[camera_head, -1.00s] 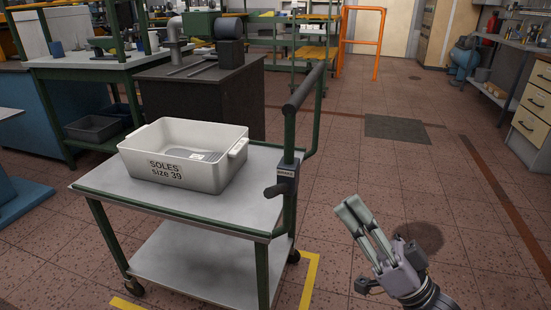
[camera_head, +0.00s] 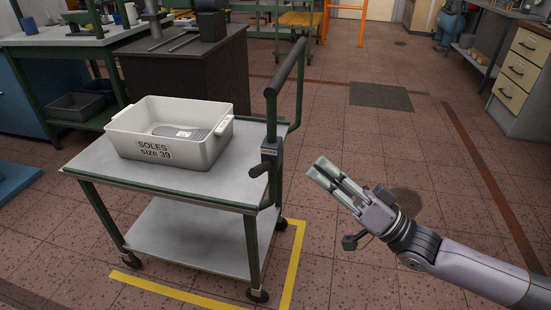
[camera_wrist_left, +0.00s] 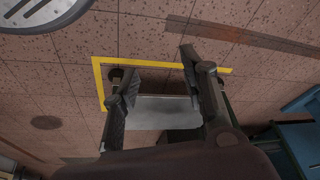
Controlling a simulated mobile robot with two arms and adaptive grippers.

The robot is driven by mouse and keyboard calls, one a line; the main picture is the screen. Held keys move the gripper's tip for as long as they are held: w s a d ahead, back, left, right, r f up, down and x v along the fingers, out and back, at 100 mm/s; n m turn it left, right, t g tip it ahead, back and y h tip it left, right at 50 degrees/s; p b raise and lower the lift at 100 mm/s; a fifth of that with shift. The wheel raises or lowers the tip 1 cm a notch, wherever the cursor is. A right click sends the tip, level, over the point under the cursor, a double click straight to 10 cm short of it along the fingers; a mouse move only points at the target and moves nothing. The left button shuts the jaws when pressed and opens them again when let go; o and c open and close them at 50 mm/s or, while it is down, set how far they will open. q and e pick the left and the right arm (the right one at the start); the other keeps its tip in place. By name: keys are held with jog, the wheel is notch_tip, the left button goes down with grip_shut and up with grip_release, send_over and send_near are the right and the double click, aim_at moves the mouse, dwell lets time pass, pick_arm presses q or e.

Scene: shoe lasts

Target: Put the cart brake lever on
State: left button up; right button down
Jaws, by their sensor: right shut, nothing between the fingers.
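The cart (camera_head: 90,165) has a green frame and grey shelves. Its brake lever (camera_head: 260,169) is a short dark handle below the labelled block (camera_head: 271,151) on the near right post, pointing left and slightly down. My right gripper (camera_head: 318,171) is shut and empty, right of the lever and apart from it, its fingers pointing up and left. My left gripper (camera_wrist_left: 158,64) shows only in the left wrist view, with its fingers apart and nothing held; the cart's grey shelf (camera_wrist_left: 160,112) shows beyond it. The lever cannot be made out in that view.
A white crate (camera_head: 190,158) marked SOLES size 39 stands on the cart's top. The cart's dark push handle (camera_head: 286,68) rises above the brake. Yellow tape (camera_head: 293,265) marks the floor around the cart. The floor at right is clear.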

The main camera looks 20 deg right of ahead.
aim_at(262, 168)
jog(key=x, duration=0.9)
pick_arm(q)
jog(key=w+d+r+t+h+b, duration=0.1)
jog(key=w+d+r+t+b, duration=0.1)
jog(key=w+t, duration=0.3)
jog(key=shift+w+d+r, duration=0.5)
jog(key=shift+w+r, duration=0.3)
jog(key=shift+w, duration=1.45)
pick_arm(e)
jog(key=shift+s+a+f, duration=0.2)
jog(key=shift+a+f, duration=0.35)
jog(key=shift+f, duration=0.25)
jog(key=shift+s+a+f, duration=0.2)
jog(key=shift+a+f, duration=0.35)
jog(key=shift+f, duration=0.2)
pick_arm(q)
jog(key=shift+w, duration=0.1)
